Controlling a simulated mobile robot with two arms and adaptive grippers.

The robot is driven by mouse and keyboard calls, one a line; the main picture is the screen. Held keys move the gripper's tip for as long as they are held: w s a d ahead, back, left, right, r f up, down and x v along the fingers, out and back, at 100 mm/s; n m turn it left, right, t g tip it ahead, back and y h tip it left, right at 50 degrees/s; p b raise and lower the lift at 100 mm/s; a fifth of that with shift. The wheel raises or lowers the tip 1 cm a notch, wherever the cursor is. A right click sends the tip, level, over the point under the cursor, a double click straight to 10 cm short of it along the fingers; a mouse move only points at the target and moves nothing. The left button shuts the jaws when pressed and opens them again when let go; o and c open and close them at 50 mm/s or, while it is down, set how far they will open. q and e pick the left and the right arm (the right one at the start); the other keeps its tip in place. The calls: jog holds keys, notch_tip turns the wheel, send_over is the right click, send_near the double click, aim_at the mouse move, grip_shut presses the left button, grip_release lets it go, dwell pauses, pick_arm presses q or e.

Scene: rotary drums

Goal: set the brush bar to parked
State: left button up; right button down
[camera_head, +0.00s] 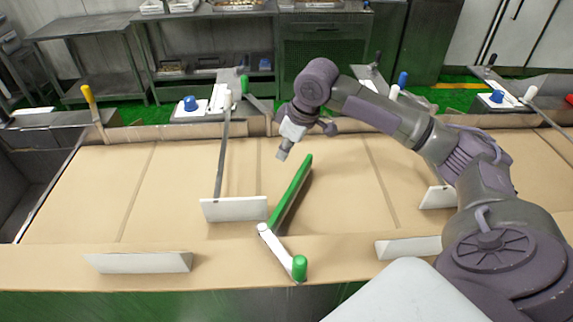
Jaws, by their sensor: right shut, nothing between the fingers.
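The brush bar appears to be the long green-topped bar (293,188) in the middle of the tan surface. It runs at a slant from lower left to upper right. At its near end is a white crank arm (273,245) with a green knob (300,267), pointing toward the lower right over the near ledge. My right gripper (282,154) is shut and empty, above the surface just left of the bar's far end, apart from it as far as I can tell. My left gripper is not in view.
A white paddle (234,209) on a grey rod stands left of the bar. White wedge-shaped blocks (138,262) sit along the near ledge. A yellow-handled lever (92,105) and blue knobs (190,103) line the far edge. The surface at left is clear.

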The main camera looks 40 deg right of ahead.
jog(key=p+x, duration=0.2)
jog(key=x, duration=0.6)
jog(key=shift+w+a+f, duration=0.1)
jog(key=shift+a, duration=0.05)
jog(key=s+d+p, duration=0.1)
jog(key=s+d, duration=0.1)
jog(key=s, duration=0.1)
jog(key=shift+f+p, duration=0.4)
jog(key=shift+s, duration=0.2)
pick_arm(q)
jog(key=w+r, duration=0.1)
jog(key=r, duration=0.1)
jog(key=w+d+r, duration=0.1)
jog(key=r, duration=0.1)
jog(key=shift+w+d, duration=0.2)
pick_arm(e)
jog(key=shift+w, duration=0.1)
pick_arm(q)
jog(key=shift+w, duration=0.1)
pick_arm(e)
jog(key=shift+w+f, duration=0.1)
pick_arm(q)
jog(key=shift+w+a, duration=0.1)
pick_arm(e)
jog(key=shift+d, duration=0.1)
